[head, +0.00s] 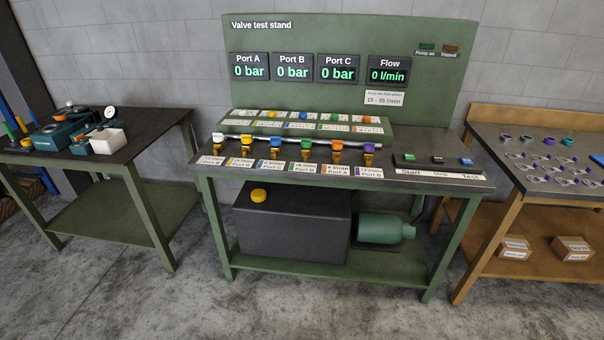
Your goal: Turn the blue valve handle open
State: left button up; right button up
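The blue valve handle (276,141) sits on a small brass valve in a row along the front of the green valve test stand (330,194). The row runs white, yellow, blue, green, orange, purple from left to right. The handle is too small to tell which way it is turned. A label lies on the bench in front of it. The Port A, Port B and Port C displays (341,68) read 0 bar, and the Flow display (388,70) reads 0 l/min. Neither of my grippers is in view.
Yellow (246,138) and green (306,142) handles flank the blue one closely. Start, Stop and Test buttons (438,159) are at the bench's right. A dark tank (292,225) and green motor (384,229) sit below. Other tables stand left (150,125) and right (530,115). The foreground floor is clear.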

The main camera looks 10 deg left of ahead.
aim_at(274, 141)
jog(key=k, duration=0.65)
jog(key=u, duration=0.3)
jog(key=i, duration=1.4)
jog(key=z, duration=0.95)
